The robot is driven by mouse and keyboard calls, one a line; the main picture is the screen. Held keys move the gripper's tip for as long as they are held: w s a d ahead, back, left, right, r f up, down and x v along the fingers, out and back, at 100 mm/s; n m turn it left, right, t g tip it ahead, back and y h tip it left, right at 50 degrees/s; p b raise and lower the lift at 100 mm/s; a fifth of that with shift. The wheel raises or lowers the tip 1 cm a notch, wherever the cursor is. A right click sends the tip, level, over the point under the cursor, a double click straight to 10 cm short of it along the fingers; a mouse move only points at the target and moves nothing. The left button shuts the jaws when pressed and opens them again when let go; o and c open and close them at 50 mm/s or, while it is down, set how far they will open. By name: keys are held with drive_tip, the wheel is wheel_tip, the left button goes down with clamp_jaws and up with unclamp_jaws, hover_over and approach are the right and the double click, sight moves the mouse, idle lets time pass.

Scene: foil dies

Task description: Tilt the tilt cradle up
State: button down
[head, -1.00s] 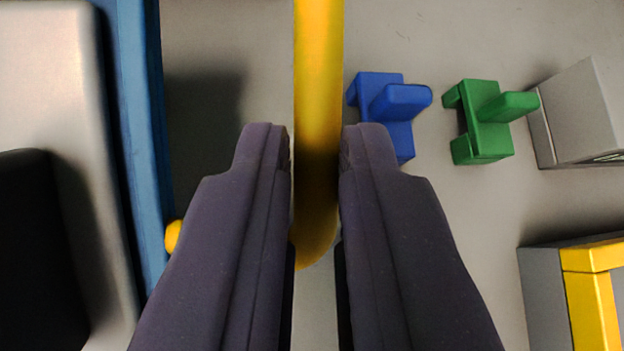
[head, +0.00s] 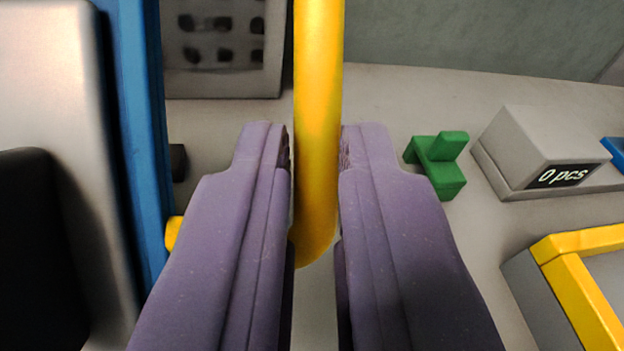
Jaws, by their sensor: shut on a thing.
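My gripper (head: 315,150) is shut on a yellow bar (head: 317,60), with one finger on each side of it. The bar runs up out of the top of the picture and bends at its lower end between the fingers. A blue upright edge (head: 135,140) with a pale grey panel (head: 50,80) stands at the left, and seems to be the tilt cradle. A short yellow stub (head: 174,232) shows at the blue edge, in line with the bar's bend. The join between bar and cradle is hidden behind my left finger.
A green bracket (head: 438,165) lies on the grey surface at right. Beside it is a grey box with a "0 pcs" display (head: 565,175). A yellow-rimmed grey bin (head: 570,270) is at lower right. A grey panel with dark holes (head: 222,50) stands behind.

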drive_tip(key=shift+s+d+t, duration=0.25)
drive_tip(key=shift+s+t, duration=0.05)
drive_tip(key=shift+s, duration=0.05)
drive_tip(key=shift+s+b, duration=0.1)
drive_tip(key=shift+b, duration=0.2)
drive_tip(key=c, duration=1.1)
unclamp_jaws()
drive_tip(key=shift+s+d, duration=0.15)
drive_tip(key=p+v, duration=0.2)
drive_tip(key=v, duration=0.5)
drive_tip(key=shift+s, duration=0.35)
